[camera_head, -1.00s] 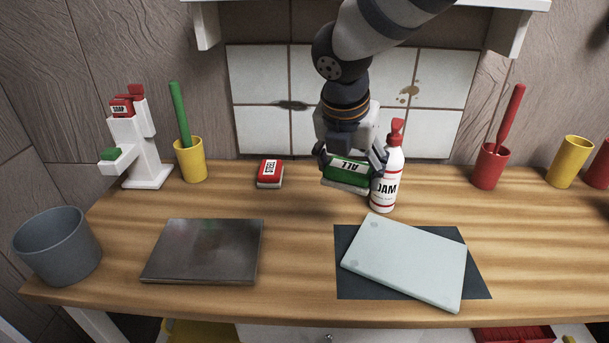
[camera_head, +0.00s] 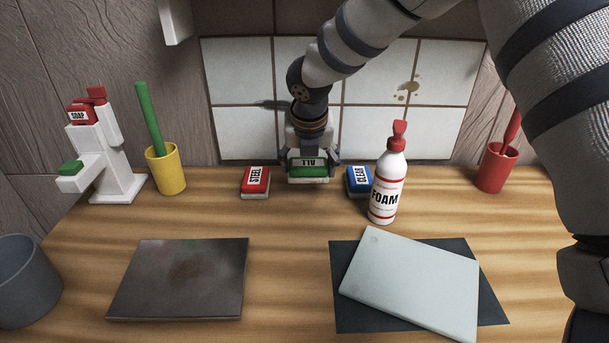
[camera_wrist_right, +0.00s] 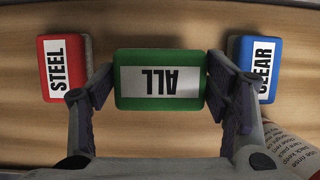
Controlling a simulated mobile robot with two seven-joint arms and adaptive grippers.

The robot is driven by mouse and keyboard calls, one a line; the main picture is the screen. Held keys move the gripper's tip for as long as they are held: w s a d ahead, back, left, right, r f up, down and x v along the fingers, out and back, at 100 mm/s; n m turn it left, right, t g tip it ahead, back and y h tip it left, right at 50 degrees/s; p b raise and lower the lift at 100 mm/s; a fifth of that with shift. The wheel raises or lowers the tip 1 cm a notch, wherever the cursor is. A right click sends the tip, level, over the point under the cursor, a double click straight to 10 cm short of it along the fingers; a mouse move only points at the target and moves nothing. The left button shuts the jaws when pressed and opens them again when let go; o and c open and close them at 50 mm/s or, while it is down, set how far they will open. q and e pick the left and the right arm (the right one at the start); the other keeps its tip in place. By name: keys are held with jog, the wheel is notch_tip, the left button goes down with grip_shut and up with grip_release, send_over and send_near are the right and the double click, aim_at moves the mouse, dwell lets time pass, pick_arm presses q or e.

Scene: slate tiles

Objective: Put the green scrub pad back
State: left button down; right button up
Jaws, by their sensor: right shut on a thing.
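The green scrub pad (camera_head: 309,170), labelled ALL, is between the fingers of my right gripper (camera_head: 310,174) at the back of the counter. It also shows in the right wrist view (camera_wrist_right: 160,80), with a finger on each side of it. It sits between the red STEEL pad (camera_head: 256,181) and the blue CLEAR pad (camera_head: 359,180), in line with them. The pad looks level and at or close to the counter surface; I cannot tell if it touches. My left gripper is not in view.
A white FOAM bottle (camera_head: 385,190) stands close in front of the blue pad. A yellow cup (camera_head: 166,170) with a green brush and a white soap dispenser (camera_head: 110,150) stand left. A dark plate (camera_head: 180,280) and a pale board (camera_head: 412,283) on a dark mat (camera_head: 352,318) lie in front.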

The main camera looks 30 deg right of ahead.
aim_at(308, 173)
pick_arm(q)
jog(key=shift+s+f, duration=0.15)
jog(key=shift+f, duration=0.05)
pick_arm(e)
jog(key=shift+x, duration=1.8)
jog(key=shift+s+a+f, duration=0.15)
jog(key=shift+s, duration=0.1)
jog(key=shift+f, duration=0.1)
jog(key=o, duration=1.1)
jog(key=shift+r, duration=0.3)
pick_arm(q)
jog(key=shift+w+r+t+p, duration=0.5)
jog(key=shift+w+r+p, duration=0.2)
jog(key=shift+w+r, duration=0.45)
pick_arm(e)
jog(key=v, duration=1.1)
jog(key=shift+s+r, duration=0.2)
jog(key=shift+r, duration=0.15)
